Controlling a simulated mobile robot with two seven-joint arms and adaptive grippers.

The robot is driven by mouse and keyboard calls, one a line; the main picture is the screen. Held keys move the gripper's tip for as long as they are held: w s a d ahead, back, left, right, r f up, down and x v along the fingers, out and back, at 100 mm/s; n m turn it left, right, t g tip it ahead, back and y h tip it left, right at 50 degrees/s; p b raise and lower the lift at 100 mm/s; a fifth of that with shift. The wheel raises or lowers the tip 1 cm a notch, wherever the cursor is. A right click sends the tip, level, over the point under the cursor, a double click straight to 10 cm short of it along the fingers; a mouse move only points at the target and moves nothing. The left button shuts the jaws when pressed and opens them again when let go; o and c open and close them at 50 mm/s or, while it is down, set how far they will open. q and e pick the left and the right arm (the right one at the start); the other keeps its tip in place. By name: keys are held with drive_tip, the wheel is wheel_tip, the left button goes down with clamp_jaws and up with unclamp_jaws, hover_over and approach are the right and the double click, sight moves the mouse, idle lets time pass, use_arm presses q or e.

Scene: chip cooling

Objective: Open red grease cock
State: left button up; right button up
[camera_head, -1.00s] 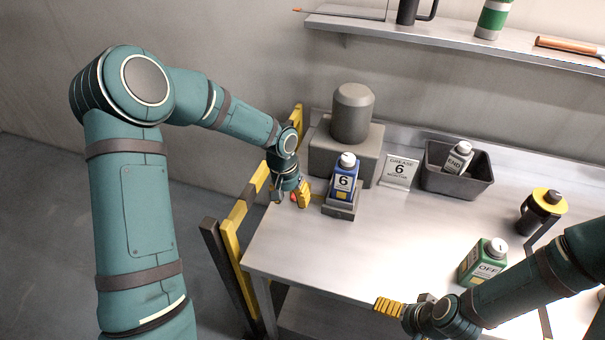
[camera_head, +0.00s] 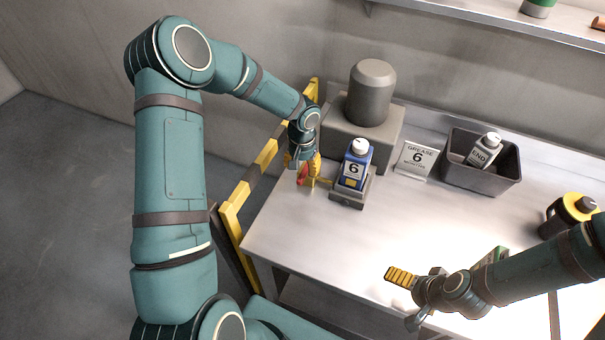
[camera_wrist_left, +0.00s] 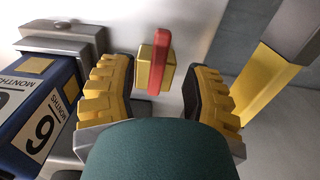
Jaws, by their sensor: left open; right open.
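The red grease cock (camera_wrist_left: 162,50) is a red lever on a small yellow block. It stands left of the blue bottle marked 6 (camera_head: 354,170), at the table's left end. In the head view only a bit of red (camera_head: 303,174) shows between my fingers. My left gripper (camera_head: 304,168) is open over the cock. In the left wrist view its yellow fingers (camera_wrist_left: 160,78) stand on either side of the lever, with gaps on both sides. My right gripper (camera_head: 402,278) is open and empty over the table's front edge.
The blue bottle sits in a grey holder (camera_head: 347,200) close beside my left fingers. A yellow-black rail (camera_head: 236,200) runs along the table's left end. Behind are a grey motor-like unit (camera_head: 372,95), a sign (camera_head: 416,160) and a black bin (camera_head: 500,180). The table's middle is clear.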

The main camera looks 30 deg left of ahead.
sight(303, 175)
use_arm(q)
drive_tip(key=shift+f+b, duration=0.55)
drive_tip(key=shift+f, duration=1.4)
clamp_jaws()
